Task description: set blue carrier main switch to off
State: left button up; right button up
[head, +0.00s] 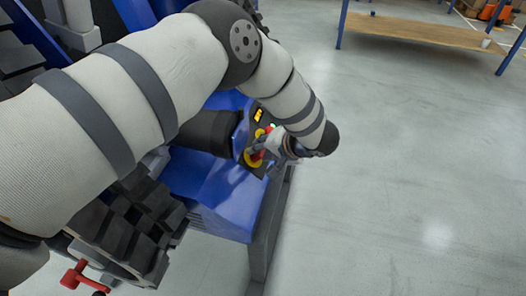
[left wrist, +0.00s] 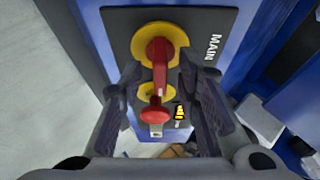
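The blue carrier (head: 215,190) carries a dark control panel (head: 247,165). In the left wrist view, the main switch (left wrist: 160,52) is a red handle on a yellow disc, beside the white word MAIN. Its handle points down the picture towards my gripper. Below it is a second red knob (left wrist: 153,113) with a smaller yellow disc. My left gripper (head: 262,150) is at the panel. Its two fingers (left wrist: 160,100) are apart, one on each side of the red parts, with gaps visible. Contact with the handle cannot be told. My right gripper is not in view.
Black tracks (head: 125,220) and a red lever (head: 74,275) show at the lower left. A wooden-topped table (head: 420,30) stands at the back right. The grey floor on the right is clear.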

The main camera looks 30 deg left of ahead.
pick_arm(q)
jog(key=shift+w+a+f, duration=0.1)
jog(key=shift+a+f, duration=0.1)
grip_shut()
